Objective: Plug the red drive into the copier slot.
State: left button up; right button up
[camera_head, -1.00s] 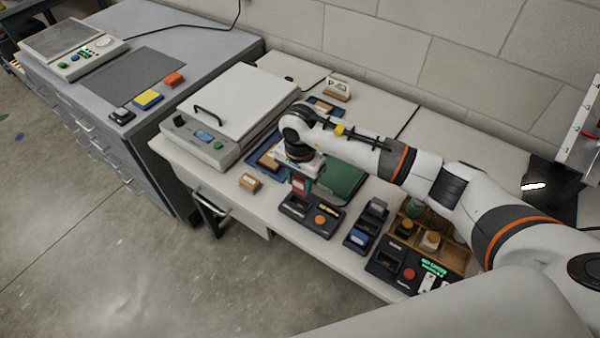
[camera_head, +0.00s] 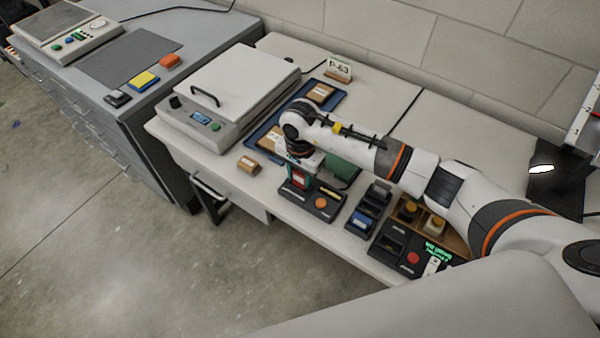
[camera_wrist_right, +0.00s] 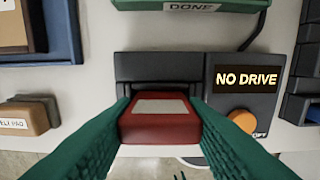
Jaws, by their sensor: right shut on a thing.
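The red drive (camera_wrist_right: 160,125) has a pale label and sits between the two green fingers of my right gripper (camera_wrist_right: 161,108), which is shut on it. In the head view the drive (camera_head: 299,177) is upright in the right gripper (camera_head: 300,171), at the copier's left part. The copier (camera_head: 325,209) is a dark box with an orange button. In the wrist view the copier (camera_wrist_right: 222,110) shows a lit "NO DRIVE" display. The drive is in front of its slot (camera_wrist_right: 158,88); whether its tip is inside is hidden. My left gripper is not in view.
A dark holder with a blue item (camera_head: 361,220) and a black panel with a red button (camera_head: 403,262) stand right of the copier. A wooden block (camera_head: 249,164) lies left. A green box (camera_head: 342,173) is behind, and a white-lidded machine (camera_head: 240,85) stands further left.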

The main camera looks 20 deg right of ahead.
aim_at(300, 173)
jog(key=shift+b, duration=0.45)
dwell(1.0)
jog(key=shift+f+b, duration=0.65)
jog(key=o, duration=0.7)
jog(key=shift+r+p, duration=1.7)
jog(key=shift+r, duration=1.25)
jog(key=shift+r+p, duration=1.3)
jog(key=shift+r, duration=1.35)
jog(key=shift+s+f, duration=0.1)
